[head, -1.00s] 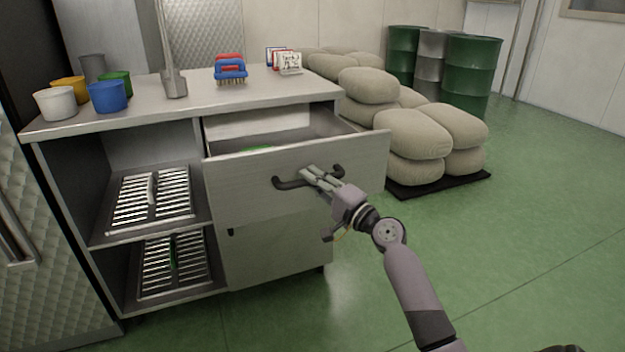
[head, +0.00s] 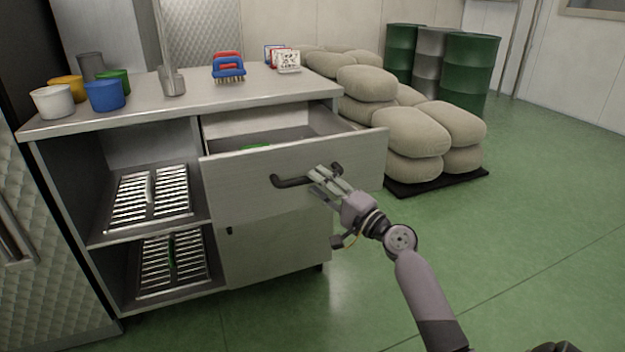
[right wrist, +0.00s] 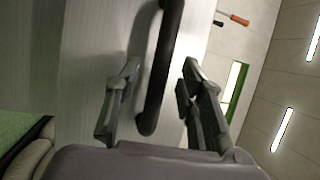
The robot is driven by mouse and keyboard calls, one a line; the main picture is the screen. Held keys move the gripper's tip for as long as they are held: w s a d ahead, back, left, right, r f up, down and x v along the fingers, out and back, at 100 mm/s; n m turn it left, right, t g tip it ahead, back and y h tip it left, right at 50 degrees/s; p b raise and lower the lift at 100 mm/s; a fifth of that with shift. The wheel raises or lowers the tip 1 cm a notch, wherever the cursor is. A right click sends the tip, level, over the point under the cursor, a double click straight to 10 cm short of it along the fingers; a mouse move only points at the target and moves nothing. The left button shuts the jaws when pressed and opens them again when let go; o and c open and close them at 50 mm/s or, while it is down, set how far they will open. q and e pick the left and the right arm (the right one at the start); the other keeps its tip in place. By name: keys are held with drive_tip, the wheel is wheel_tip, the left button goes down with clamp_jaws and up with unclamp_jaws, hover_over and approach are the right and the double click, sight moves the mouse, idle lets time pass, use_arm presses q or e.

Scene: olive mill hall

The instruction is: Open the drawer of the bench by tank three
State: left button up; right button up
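The grey bench (head: 110,124) has its top drawer (head: 250,180) pulled well out, with a green thing (head: 256,147) partly visible inside. The drawer front carries a dark bar handle (head: 290,182). My right gripper (head: 322,180) is at the right part of this handle. In the right wrist view its two fingers (right wrist: 160,100) are spread, with the handle (right wrist: 165,55) running between them and gaps showing on both sides. My left gripper is not in view.
Coloured cups (head: 106,96), a metal cup (head: 171,81) and brushes (head: 229,68) stand on the bench top. Stuffed sacks (head: 405,140) lie on a dark pallet (head: 440,182) to the right, with drums (head: 470,66) behind. The green floor at right is clear.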

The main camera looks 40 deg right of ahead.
drive_tip(key=v, duration=0.9)
